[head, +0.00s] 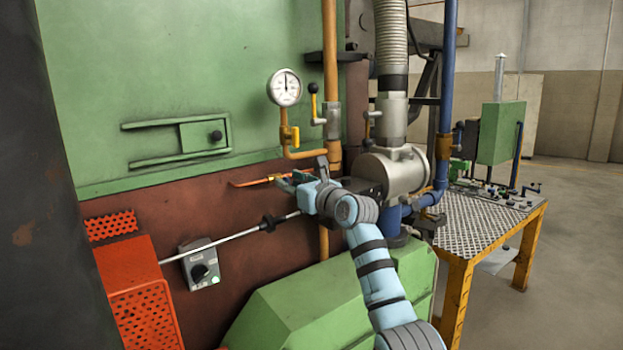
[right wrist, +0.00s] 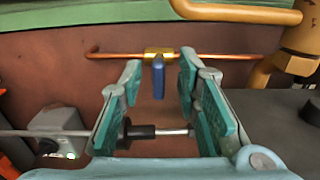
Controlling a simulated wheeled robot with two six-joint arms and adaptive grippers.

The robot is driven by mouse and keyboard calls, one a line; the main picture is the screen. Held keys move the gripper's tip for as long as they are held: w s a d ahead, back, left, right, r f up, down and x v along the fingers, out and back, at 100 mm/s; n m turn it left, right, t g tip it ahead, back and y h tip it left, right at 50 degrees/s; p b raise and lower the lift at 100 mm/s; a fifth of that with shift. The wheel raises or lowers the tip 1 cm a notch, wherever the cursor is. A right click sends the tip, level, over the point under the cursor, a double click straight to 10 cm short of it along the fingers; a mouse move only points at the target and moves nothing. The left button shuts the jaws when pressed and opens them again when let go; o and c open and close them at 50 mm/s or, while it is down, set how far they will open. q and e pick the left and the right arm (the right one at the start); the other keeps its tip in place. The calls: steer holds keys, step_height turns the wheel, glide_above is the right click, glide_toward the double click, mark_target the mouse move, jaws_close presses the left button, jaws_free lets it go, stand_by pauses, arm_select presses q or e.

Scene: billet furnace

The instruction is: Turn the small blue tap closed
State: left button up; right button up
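The small blue tap (right wrist: 157,79) shows in the right wrist view as a blue lever on a brass body (right wrist: 160,55). The body sits on a thin copper pipe (right wrist: 115,54), and the lever stands crosswise to the pipe, pointing down in the picture. My right gripper (right wrist: 158,86) is open, with one finger on each side of the lever and a gap on both sides. I cannot tell how far the fingertips reach along the lever. In the head view, my right gripper hides the blue lever, while the copper pipe (head: 250,182) shows left of it. My left gripper is out of view.
A metal rod with a black collar (head: 268,223) runs just below my right gripper. A gauge (head: 284,87) and a yellow-handled valve (head: 289,136) are above. A grey switch box (head: 200,267) and an orange perforated guard (head: 145,300) are left. A steel-topped table (head: 470,222) stands right.

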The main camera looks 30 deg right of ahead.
steer(key=shift+w+f, duration=0.1)
steer(key=shift+w, duration=0.1)
steer(key=shift+a, duration=0.1)
jaws_close()
